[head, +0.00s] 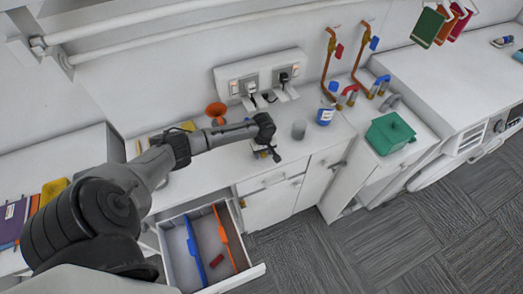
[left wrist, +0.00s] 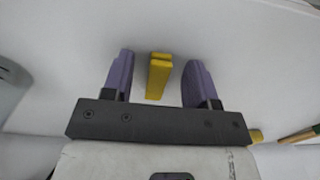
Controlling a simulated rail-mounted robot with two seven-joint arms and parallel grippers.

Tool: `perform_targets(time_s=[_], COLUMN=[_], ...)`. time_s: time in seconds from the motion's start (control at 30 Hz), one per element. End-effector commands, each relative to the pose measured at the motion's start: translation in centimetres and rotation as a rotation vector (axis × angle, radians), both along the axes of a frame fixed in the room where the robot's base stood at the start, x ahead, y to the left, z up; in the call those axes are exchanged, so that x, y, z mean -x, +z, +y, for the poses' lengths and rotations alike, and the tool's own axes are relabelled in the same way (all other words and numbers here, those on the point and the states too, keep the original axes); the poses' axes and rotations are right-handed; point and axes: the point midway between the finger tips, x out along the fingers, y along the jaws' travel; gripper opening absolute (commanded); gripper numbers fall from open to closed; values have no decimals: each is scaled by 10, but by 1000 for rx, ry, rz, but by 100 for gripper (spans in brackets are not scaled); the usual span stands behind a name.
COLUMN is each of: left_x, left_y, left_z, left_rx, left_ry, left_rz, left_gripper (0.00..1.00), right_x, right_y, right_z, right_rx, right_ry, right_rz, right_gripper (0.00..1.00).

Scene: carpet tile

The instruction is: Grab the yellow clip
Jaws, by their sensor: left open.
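The yellow clip (left wrist: 157,78) shows in the left wrist view as a small, narrow yellow piece on the white surface, in line with the gap between my fingers. My left gripper (left wrist: 159,64) is open, with one purple finger on each side of the clip and a visible gap on both sides. How far the fingers are above the surface is hard to tell. In the head view my left gripper (head: 266,152) hangs low over the white counter, and I cannot make out the clip there. My right gripper is not in view.
An orange funnel (head: 216,112) is behind the arm. A green box (head: 390,133) is farther right. An open drawer (head: 181,253) juts out below.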

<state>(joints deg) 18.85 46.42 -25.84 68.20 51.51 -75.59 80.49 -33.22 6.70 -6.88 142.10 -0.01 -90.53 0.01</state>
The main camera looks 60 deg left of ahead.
Motion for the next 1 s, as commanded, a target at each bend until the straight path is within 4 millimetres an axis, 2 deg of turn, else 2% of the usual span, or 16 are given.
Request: perform_targets(time_s=[0.23,0.77,1.0], left_x=[0,0,0], left_y=[-1,-1,0], left_z=[0,0,0], left_rx=[0,-1,-1], left_ry=[0,0,0], left_rz=[-1,0,-1], left_gripper=[52,2,0], right_x=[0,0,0], right_y=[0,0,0], right_z=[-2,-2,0], right_rx=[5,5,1], right_ry=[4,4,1], right_rz=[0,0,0], right_gripper=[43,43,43])
